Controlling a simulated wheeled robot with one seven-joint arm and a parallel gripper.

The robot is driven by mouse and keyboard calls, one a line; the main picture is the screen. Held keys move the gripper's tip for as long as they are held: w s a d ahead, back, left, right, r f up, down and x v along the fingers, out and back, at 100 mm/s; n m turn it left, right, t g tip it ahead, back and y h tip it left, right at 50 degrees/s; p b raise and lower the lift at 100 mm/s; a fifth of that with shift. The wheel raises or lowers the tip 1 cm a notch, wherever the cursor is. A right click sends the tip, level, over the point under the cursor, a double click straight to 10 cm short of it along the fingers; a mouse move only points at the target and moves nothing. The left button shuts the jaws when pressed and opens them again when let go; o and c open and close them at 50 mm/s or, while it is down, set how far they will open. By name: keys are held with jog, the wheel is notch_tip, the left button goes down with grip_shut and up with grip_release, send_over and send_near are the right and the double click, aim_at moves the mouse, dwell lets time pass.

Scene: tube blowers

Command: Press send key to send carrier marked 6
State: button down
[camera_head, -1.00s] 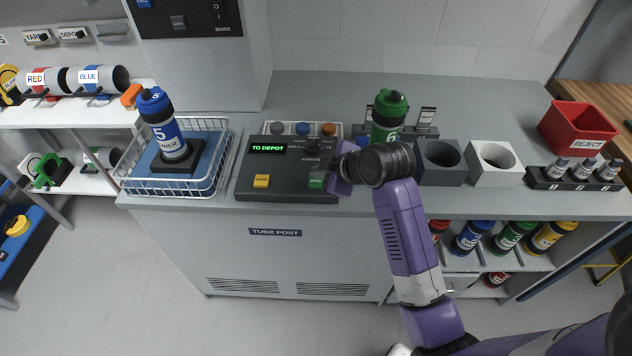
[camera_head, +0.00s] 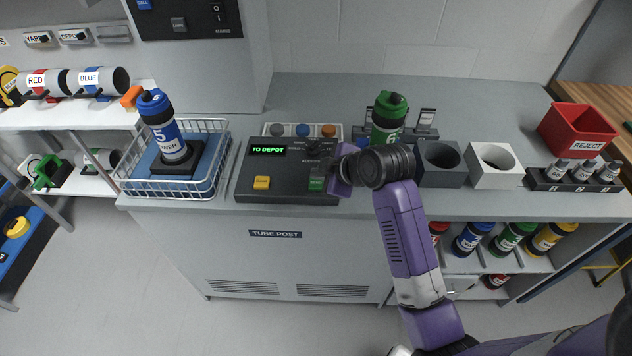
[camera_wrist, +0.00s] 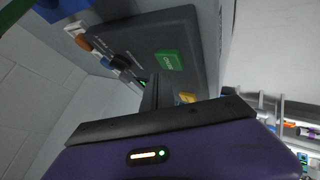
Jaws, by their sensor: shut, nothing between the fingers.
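The dark control console (camera_head: 285,190) lies on the counter, its display (camera_head: 268,149) reading "TO DEPOT" in green. A green key (camera_head: 316,184) is at its front right and a yellow key (camera_head: 262,182) at its front left. The green carrier marked 6 (camera_head: 388,112) stands upright behind my arm, its lower part hidden. My gripper (camera_head: 318,163) is shut and empty, low over the console's right side beside the green key. In the wrist view, the green key (camera_wrist: 168,60) shows above my dark fingers (camera_wrist: 152,92). I see no clear contact with it.
A blue carrier marked 5 (camera_head: 163,125) stands in a white wire basket (camera_head: 170,190) at left. Grey and white square holders (camera_head: 493,178) are right of my arm. A red reject bin (camera_head: 578,128) and a rack of small bottles (camera_head: 572,184) are further right.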

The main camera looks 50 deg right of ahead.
aim_at(319, 185)
jog(key=shift+f, duration=0.1)
dwell(0.7)
jog(key=shift+f, duration=0.3)
jog(key=shift+f, duration=0.45)
dwell(0.7)
dwell(0.3)
jog(key=shift+r+p, duration=0.65)
jog(key=shift+r, duration=0.3)
notch_tip(319, 185, up, 5)
jog(key=p, duration=0.5)
dwell(0.7)
